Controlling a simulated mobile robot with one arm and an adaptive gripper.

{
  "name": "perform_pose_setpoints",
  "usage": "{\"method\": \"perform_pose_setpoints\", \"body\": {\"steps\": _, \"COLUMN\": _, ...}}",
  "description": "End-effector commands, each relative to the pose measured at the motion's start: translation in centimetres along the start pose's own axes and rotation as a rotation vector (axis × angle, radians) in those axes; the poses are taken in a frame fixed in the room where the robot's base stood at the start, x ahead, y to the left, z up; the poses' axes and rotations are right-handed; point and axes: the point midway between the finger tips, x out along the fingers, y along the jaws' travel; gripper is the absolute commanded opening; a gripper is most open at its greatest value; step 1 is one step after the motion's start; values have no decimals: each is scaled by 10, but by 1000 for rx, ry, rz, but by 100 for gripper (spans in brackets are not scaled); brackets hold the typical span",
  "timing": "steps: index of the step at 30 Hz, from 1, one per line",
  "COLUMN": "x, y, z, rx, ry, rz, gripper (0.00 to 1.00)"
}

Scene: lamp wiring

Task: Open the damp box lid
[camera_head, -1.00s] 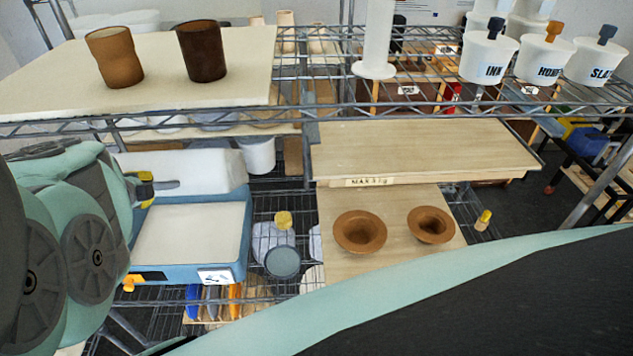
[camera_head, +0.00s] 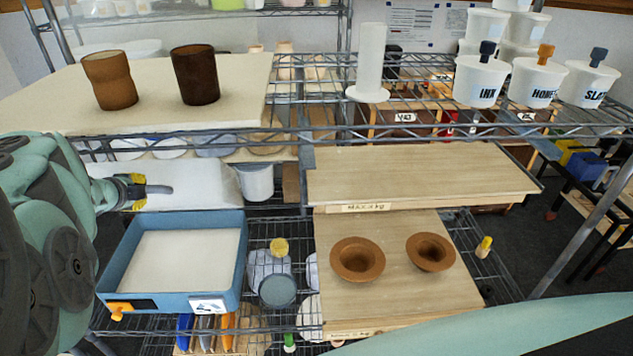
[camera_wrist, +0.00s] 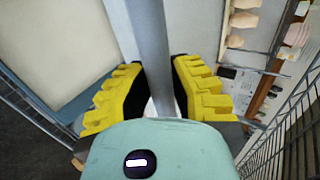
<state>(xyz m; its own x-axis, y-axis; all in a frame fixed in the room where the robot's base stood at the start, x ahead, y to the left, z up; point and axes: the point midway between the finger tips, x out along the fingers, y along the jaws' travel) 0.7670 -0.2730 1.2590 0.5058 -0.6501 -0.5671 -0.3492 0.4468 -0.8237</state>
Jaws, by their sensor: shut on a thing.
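The damp box (camera_head: 226,282) is a blue, shallow box with a pale slab inside, on the left of the middle shelf in the head view. Its white lid (camera_head: 190,188) stands raised at the back of the box, leaving the inside uncovered. My gripper (camera_head: 150,190) is at the lid's left part, with yellow fingers around a grey bar-like handle. In the wrist view, my gripper (camera_wrist: 158,85) has this grey handle (camera_wrist: 150,45) between its two fingers. The lid's hinge side is not clear.
A board above holds two brown cups (camera_head: 110,80) (camera_head: 195,75). Two brown bowls (camera_head: 357,259) (camera_head: 430,252) sit on a wooden board to the right. A white pot (camera_head: 257,182) stands right of the lid. A wire shelf post (camera_head: 303,150) rises near the box.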

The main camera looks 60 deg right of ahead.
Motion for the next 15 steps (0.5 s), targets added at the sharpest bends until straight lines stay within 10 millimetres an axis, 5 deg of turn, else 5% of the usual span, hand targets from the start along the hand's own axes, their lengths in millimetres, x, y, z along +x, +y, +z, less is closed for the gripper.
{"method": "perform_pose_setpoints", "body": {"steps": 4, "x": 0, "y": -4, "z": 0, "rx": 0, "ry": 2, "rz": -7, "gripper": 0}}
{"method": "perform_pose_setpoints", "body": {"steps": 5, "x": 0, "y": -4, "z": 0, "rx": 0, "ry": 2, "rz": -7, "gripper": 22}}
{"method": "perform_pose_setpoints", "body": {"steps": 15, "x": 0, "y": -1, "z": 0, "rx": 0, "ry": 0, "rz": -3, "gripper": 52}}
